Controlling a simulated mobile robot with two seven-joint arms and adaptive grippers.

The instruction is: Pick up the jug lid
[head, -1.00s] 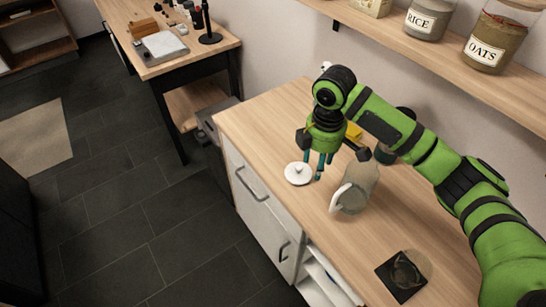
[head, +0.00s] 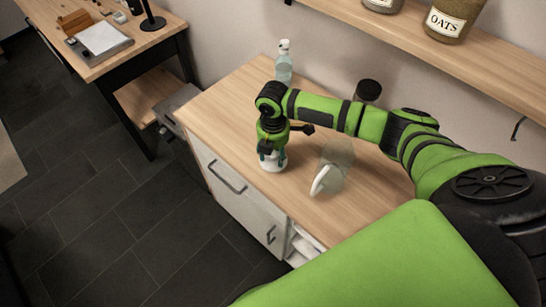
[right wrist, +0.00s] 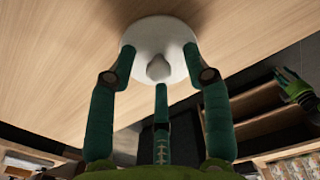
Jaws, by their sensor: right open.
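The white jug lid (head: 274,167) lies on the wooden counter, partly hidden by my right gripper (head: 271,155). The right wrist view shows the lid (right wrist: 160,38) as a round white disc with a small knob facing the gripper. My right gripper's teal fingers (right wrist: 160,82) are open, spread on either side of the knob and below it. I cannot tell whether they touch the lid. The see-through jug (head: 338,158) with a pale handle stands right of the gripper. A green and black hand, apparently my left gripper (right wrist: 293,88), shows small at the wrist view's right edge.
A clear bottle (head: 284,66) and a dark-lidded jar (head: 367,92) stand at the counter's back. A shelf (head: 480,58) with jars runs above. The counter (head: 225,105) is clear left of the gripper.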

